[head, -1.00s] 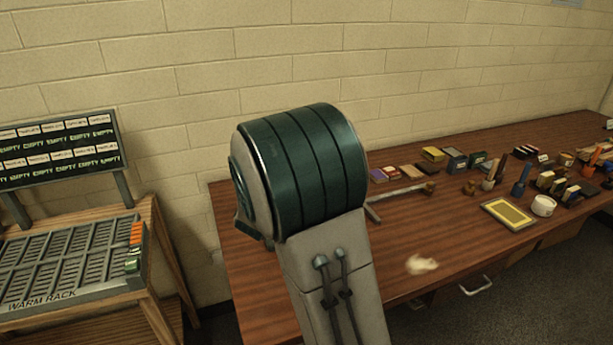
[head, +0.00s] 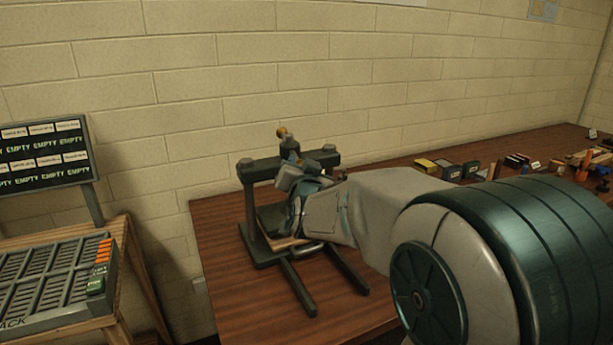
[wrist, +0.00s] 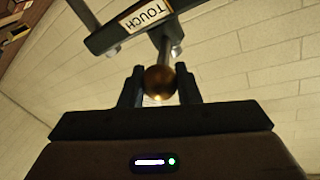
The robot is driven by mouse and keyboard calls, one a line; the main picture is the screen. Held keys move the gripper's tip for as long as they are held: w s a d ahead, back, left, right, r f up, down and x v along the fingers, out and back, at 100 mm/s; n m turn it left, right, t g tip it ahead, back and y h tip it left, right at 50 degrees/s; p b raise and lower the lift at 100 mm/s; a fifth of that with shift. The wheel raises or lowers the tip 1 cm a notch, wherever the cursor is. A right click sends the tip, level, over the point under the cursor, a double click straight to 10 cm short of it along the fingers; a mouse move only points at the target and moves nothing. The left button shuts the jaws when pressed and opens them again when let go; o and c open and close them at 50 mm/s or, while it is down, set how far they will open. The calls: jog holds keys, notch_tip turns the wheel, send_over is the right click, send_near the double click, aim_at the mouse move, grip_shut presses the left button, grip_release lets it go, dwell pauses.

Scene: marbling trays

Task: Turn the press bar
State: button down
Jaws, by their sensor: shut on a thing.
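The press (head: 250,215) is a dark frame with two posts and a crossbeam, standing on the left end of the wooden table. A brass knob (head: 283,132) shows at its top. My gripper (wrist: 159,74) is shut on this knob, one finger on each side. In the head view my gripper (head: 293,177) is at the press's front, its fingers mostly hidden by my arm.
A warm rack (head: 55,285) with an "EMPTY" board (head: 45,155) stands at the left. Several small boxes and tools (head: 450,168) lie along the table's right side. The wall (head: 300,70) is close behind the press. The table's front left (head: 235,300) is clear.

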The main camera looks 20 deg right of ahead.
dwell(0.4)
jog(key=c, duration=1.1)
grip_release()
jog(key=s+a, duration=0.1)
jog(key=s, duration=1.2)
jog(key=shift+s+a+b, duration=0.35)
jog(key=shift+b, duration=0.1)
